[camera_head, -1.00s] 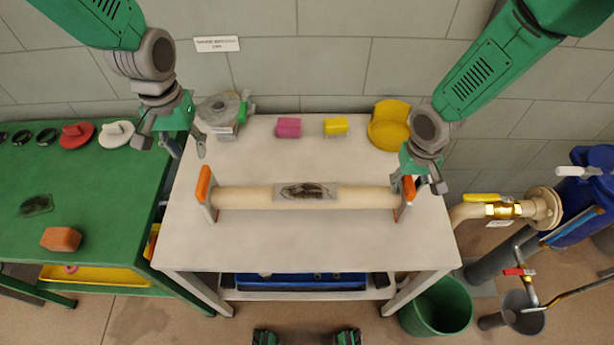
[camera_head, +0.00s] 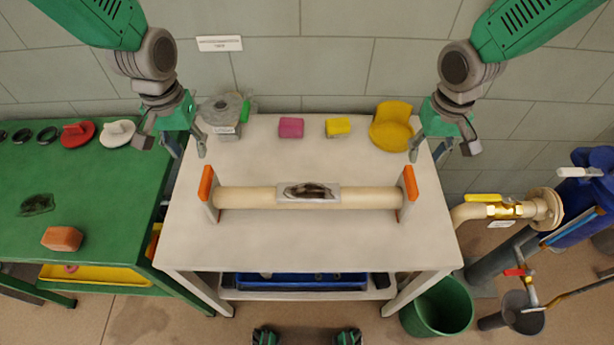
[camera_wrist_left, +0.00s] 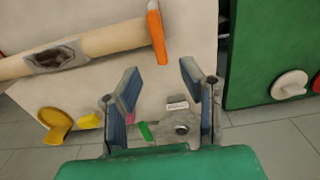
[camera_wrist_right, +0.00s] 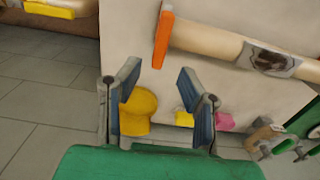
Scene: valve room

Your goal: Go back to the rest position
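My left gripper (camera_head: 172,146) hangs over the back left of the white table (camera_head: 300,245). Its fingers are spread with nothing between them, as the left wrist view (camera_wrist_left: 160,84) also shows. My right gripper (camera_head: 441,146) hangs by the table's back right edge, near the yellow curved piece (camera_head: 391,128). Its fingers are also spread and empty in the right wrist view (camera_wrist_right: 160,80). A beige pipe (camera_head: 245,198) lies across two supports with orange tops, with a dark-marked patch (camera_head: 309,192) at its middle. Both grippers are apart from the pipe.
A pink block (camera_head: 291,128), a yellow block (camera_head: 338,127) and a grey round device (camera_head: 224,112) stand at the table's back. A green table (camera_head: 100,190) is at left. Pipework with a yellow-handled valve (camera_head: 500,207) and a green bucket (camera_head: 440,308) are at right.

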